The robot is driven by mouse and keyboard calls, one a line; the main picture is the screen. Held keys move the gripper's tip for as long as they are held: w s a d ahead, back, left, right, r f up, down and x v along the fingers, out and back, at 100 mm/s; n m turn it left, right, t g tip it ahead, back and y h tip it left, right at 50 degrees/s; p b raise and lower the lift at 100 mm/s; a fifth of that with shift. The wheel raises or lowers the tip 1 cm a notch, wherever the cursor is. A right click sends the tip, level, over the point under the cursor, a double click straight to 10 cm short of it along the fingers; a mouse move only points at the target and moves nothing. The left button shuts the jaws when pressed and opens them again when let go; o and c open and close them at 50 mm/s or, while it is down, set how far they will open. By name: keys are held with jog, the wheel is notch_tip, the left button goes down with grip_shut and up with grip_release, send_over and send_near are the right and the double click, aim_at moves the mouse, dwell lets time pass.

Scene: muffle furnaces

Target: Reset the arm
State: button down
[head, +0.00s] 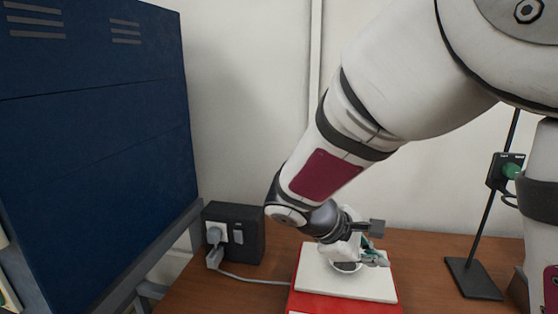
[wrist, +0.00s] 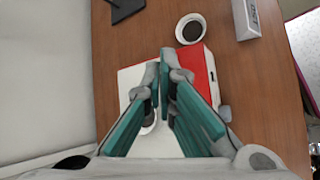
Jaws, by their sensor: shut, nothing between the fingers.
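My gripper (head: 376,258) is over a red-and-white flat device (head: 308,287) on the wooden table. In the wrist view its teal fingers (wrist: 165,56) come together at the tips, with nothing held. A white round dish (head: 346,267) shows on the device's white top, partly hidden by the gripper. In the wrist view a pale round rim (wrist: 148,124) shows behind the left finger. My arm reaches down from the upper right. I cannot tell the exact gap between the fingertips and the device.
A large blue cabinet (head: 95,130) fills the left. A black socket box (head: 243,228) with a plug and cable stands beside it. A stand with a green button (head: 511,170) is at right. The wrist view shows a white cup (wrist: 190,28) and a grey-white box (wrist: 246,18).

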jog(key=s+r+m+y, duration=0.3)
jog(key=s+m, duration=0.1)
jog(key=s, duration=0.3)
jog(key=s+r+m+t+y+p, duration=0.1)
jog(key=s+r+m+y, duration=0.2)
jog(key=s, duration=0.5)
jog(key=s+d+r+m+y+p, duration=0.1)
jog(key=s+r+m+y, duration=0.2)
jog(key=s+m, duration=0.2)
jog(key=s, duration=0.3)
jog(key=shift+r, duration=0.2)
